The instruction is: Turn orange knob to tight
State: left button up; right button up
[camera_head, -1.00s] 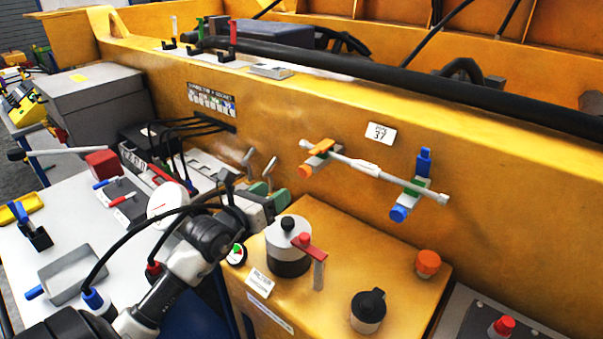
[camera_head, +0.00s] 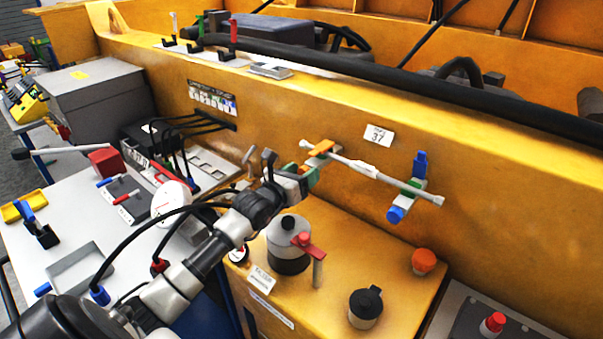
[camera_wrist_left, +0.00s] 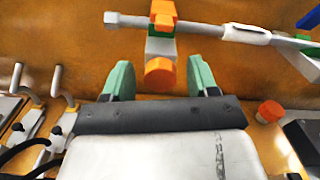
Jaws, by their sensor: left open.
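The orange knob (camera_wrist_left: 159,74) faces the left wrist camera, on the front of a grey clamp block under an orange top piece (camera_wrist_left: 163,12). In the head view the orange top piece (camera_head: 321,148) shows on the clamp at the rod's left end; the knob itself is mostly hidden by my gripper. My left gripper (camera_head: 303,176) is open in front of that clamp. In the left wrist view its two green fingers (camera_wrist_left: 159,82) stand either side of the knob, apart from it. My right gripper is not in view.
A grey rod (camera_head: 365,168) runs along the yellow wall to a second clamp with a blue knob (camera_head: 395,215). Another orange knob (camera_head: 424,261) stands on the yellow box, near a black-topped cylinder (camera_head: 366,308) and a red-handled canister (camera_head: 288,244). Levers stand left of my gripper.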

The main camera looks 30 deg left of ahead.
pick_arm(q)
jog(key=c, duration=0.9)
jog(key=shift+d+f+m+b, duration=0.1)
jog(key=shift+m+b, duration=5.15)
jog(key=shift+b, duration=0.85)
jog(key=shift+f+m+b, duration=0.1)
jog(key=shift+m+b, duration=5.15)
jog(key=shift+b, duration=0.8)
